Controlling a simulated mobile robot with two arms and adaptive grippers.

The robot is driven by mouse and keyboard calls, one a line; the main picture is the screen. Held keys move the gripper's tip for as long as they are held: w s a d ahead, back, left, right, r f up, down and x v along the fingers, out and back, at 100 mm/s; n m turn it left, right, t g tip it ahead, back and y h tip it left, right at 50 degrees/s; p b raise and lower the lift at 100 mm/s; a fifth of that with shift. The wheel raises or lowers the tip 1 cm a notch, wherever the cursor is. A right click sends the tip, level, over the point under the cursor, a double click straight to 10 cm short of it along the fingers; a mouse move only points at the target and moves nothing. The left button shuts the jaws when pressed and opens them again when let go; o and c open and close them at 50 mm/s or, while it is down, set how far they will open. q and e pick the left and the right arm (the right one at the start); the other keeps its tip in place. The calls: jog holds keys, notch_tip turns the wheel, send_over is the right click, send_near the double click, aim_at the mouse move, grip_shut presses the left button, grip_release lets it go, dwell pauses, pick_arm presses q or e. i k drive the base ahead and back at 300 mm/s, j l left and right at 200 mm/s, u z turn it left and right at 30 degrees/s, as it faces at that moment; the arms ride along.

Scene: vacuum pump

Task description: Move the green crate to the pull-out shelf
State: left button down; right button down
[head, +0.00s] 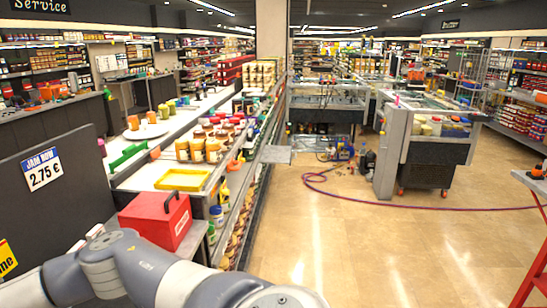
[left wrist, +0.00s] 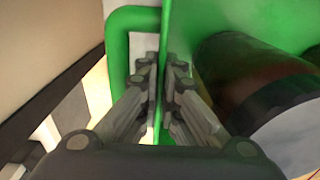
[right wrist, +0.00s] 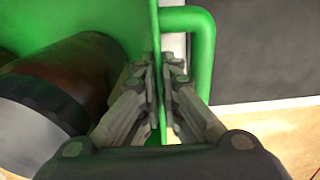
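In the left wrist view, my left gripper (left wrist: 165,85) is shut on the thin wall of the green crate (left wrist: 190,30), beside a green handle loop. In the right wrist view, my right gripper (right wrist: 161,85) is likewise shut on a wall of the green crate (right wrist: 122,30), beside its handle loop. A dark jar with a grey lid lies against the wall's inner side in each wrist view. The held crate and both grippers are out of the head view. A flat grey panel (head: 277,154) juts from the shelf row; I cannot tell whether it is the pull-out shelf.
A red toolbox (head: 157,217) stands on the counter at left, near my arm. A yellow tray (head: 183,180) and several jars (head: 204,150) are behind it. A hose (head: 380,204) crosses the floor near a compressor. The tiled floor (head: 340,245) ahead is mostly clear.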

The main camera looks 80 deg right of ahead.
aim_at(276, 153)
jog(key=z, duration=2.85)
jog(key=i+z, duration=0.2)
jog(key=z, duration=0.2)
jog(key=i, duration=2)
